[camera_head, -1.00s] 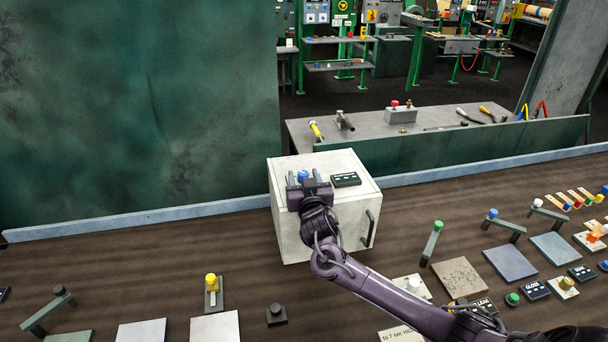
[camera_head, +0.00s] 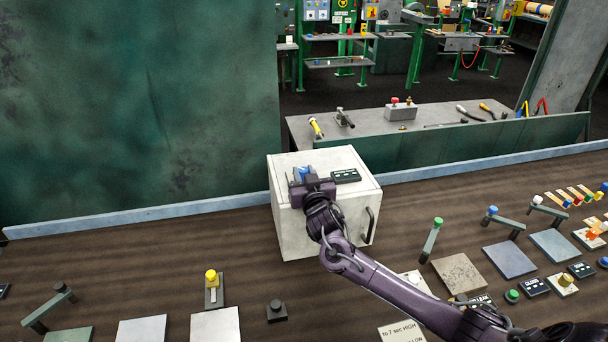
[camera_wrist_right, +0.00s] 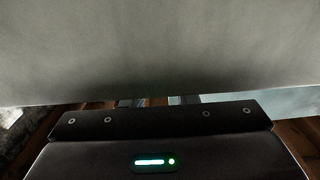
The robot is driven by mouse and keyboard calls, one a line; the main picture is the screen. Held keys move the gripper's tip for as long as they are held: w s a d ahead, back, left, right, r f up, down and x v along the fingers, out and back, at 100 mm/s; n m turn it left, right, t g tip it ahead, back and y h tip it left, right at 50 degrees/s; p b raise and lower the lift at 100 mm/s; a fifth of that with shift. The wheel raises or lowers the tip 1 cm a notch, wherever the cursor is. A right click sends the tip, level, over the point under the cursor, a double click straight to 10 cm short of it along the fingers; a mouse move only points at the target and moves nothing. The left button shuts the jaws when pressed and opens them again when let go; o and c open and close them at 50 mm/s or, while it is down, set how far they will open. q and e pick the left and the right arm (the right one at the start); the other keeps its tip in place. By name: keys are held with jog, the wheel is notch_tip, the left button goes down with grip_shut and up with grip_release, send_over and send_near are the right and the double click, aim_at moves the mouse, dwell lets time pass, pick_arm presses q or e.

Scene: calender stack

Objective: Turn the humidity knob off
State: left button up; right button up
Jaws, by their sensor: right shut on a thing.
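The blue knob (camera_head: 303,174) sits on top of a white box (camera_head: 288,228) on the brown table. A dark label plate (camera_head: 345,176) lies on the box's top beside the knob; its lettering is too small to read. My right gripper (camera_head: 304,176) is over the box top, shut on the blue knob and hiding part of it. In the right wrist view, the gripper (camera_wrist_right: 185,99) shows only partly below a large pale surface, and the knob is hidden. My left gripper is not in view.
A handle (camera_head: 369,225) is on the box's front right. Several levers, plates and knobs stand on the table, including a yellow-topped lever (camera_head: 212,289) and a small black knob (camera_head: 276,311). A green wall (camera_head: 140,110) rises behind on the left.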

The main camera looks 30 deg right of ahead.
jog(key=n+y, duration=0.1)
jog(key=y, duration=0.1)
jog(key=n+y, duration=0.1)
jog(key=n+y+b, duration=0.1)
jog(key=y, duration=0.1)
jog(key=shift+d+f+n+t+y, duration=0.1)
jog(key=shift+d+n+t+y, duration=0.2)
jog(key=shift+d, duration=0.05)
jog(key=shift+d+n+g+y+b, duration=0.15)
jog(key=shift+n+g+y+b, duration=0.35)
jog(key=shift+n+y+b, duration=1.45)
jog(key=shift+m+y+p, duration=0.25)
jog(key=shift+y+p, duration=0.4)
jog(key=shift+p, duration=0.15)
jog(key=o, duration=1)
jog(key=shift+s+d, duration=0.2)
jog(key=shift+s, duration=0.15)
jog(key=b+v, duration=0.2)
jog(key=v, duration=0.3)
jog(key=shift+s+d, duration=0.1)
jog(key=shift+s, duration=0.25)
jog(key=shift+s+d, duration=0.2)
jog(key=shift+s, duration=0.35)
